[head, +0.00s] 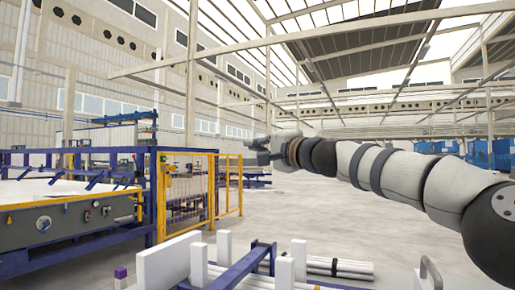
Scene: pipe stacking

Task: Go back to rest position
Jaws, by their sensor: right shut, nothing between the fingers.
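My right gripper (257,149) is raised in mid-air near the middle of the head view, at the end of my right arm, which reaches in from the right. It is shut and holds nothing. My left gripper is not in view. A bundle of white pipes (342,267) with a dark band lies low at the bottom, well below the right gripper. White posts and a blue frame (240,268) stand beside the pipes, partly cut off by the bottom edge.
A grey machine with yellow rails (75,222) stands at the left, beside a yellow mesh fence (228,185). Blue equipment (490,152) stands far right. The light floor (385,230) under my right arm is open. The hall's walls and roof beams are far behind.

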